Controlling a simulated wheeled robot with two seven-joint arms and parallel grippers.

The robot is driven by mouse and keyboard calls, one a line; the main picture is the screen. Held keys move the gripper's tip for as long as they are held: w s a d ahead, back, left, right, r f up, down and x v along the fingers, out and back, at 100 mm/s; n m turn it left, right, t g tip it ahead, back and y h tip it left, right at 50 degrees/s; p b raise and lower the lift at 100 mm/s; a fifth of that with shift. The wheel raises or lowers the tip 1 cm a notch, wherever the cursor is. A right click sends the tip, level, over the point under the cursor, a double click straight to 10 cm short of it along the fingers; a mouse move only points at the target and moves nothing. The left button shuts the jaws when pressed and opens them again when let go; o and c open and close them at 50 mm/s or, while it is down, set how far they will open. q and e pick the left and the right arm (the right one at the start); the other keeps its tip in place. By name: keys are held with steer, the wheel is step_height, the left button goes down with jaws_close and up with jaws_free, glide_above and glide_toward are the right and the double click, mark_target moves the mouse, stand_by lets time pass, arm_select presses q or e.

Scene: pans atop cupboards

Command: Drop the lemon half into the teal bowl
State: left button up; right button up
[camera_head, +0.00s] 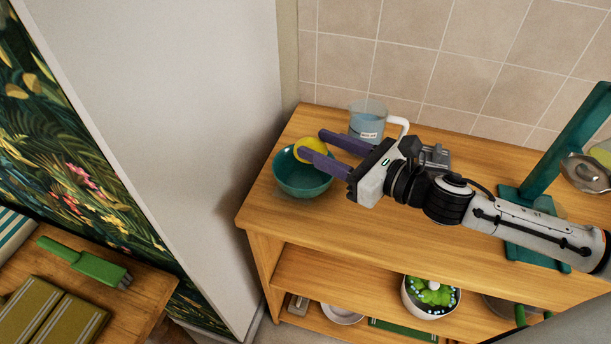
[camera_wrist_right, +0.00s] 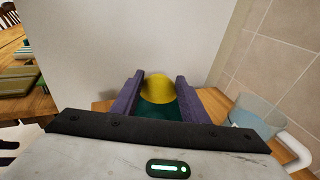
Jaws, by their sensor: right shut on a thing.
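The teal bowl (camera_head: 301,184) stands near the left end of the wooden cupboard top. It also shows in the right wrist view (camera_wrist_right: 159,111), below and between the fingers. The yellow lemon half (camera_head: 311,149) is between the purple fingertips of my right gripper (camera_head: 322,146). In the right wrist view the lemon half (camera_wrist_right: 158,88) sits between both fingers. My right gripper is shut on it and holds it over the far part of the bowl. Its exact height above the bowl is hard to tell. My left gripper is not in view.
A clear measuring jug (camera_head: 367,121) with a white handle stands just behind my right gripper. A teal stand (camera_head: 540,190) is to the right on the wooden top (camera_head: 400,229). A pale wall panel (camera_head: 190,110) rises left of the cupboard. A green brush (camera_head: 85,261) lies on another surface.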

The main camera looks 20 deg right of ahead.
steer(key=shift+w+d+r, duration=0.1)
steer(key=shift+w+d, duration=0.1)
steer(key=shift+w, duration=0.05)
steer(key=shift+f, duration=0.3)
step_height(320, 180, down, 4)
steer(key=b, duration=0.3)
steer(key=shift+f, duration=0.1)
steer(key=shift+f+b, duration=0.5)
steer(key=shift+b, duration=0.2)
steer(key=o, duration=1.2)
steer(key=shift+s, duration=0.1)
